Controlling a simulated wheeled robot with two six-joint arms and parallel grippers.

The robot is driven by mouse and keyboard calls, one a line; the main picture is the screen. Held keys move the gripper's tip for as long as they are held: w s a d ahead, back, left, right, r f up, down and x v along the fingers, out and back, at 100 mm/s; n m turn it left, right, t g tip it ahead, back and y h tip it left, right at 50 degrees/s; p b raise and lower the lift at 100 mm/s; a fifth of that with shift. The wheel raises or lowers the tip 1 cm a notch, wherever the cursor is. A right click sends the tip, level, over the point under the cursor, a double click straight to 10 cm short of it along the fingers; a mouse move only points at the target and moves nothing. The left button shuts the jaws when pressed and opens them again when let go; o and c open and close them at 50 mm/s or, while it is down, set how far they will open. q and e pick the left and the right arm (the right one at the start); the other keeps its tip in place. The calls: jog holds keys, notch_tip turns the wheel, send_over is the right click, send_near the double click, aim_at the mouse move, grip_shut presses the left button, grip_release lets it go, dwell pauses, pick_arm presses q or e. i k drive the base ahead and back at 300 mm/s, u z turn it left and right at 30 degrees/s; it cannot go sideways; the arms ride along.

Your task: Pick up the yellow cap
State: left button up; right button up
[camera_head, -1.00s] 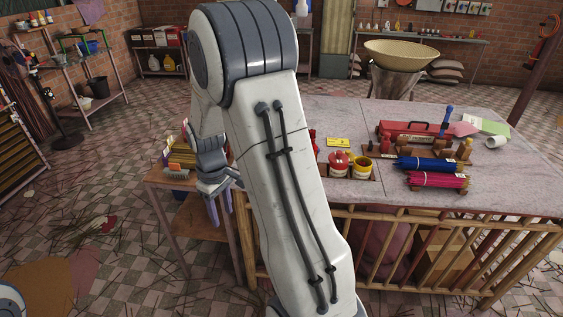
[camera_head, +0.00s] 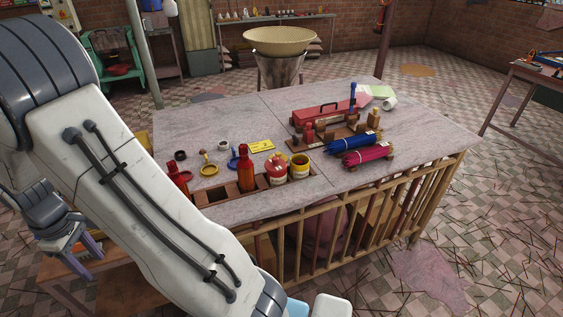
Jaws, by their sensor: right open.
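A small round yellow cap (camera_head: 209,170) lies on the grey table (camera_head: 190,128), towards its left side. It is close to a blue cap (camera_head: 233,163), a white ring (camera_head: 223,146) and a dark cap (camera_head: 180,155). My right gripper (camera_head: 88,250) is at the left of the view, beyond the table's left side and well apart from the yellow cap. Its jaws are open, and nothing shows between them. My right arm crosses the lower left of the view and hides part of the table's near left corner. My left gripper is not in view.
A wooden rack with red bottles (camera_head: 245,168), a red pot (camera_head: 276,170) and a yellow pot (camera_head: 299,166) stands along the near edge. Blue and pink stick bundles (camera_head: 367,154) and a red toolbox (camera_head: 322,110) lie further right. The table's far left is clear.

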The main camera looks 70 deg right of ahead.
aim_at(278, 154)
jog(key=z, duration=1.45)
jog(key=i, duration=0.95)
jog(key=z, duration=0.25)
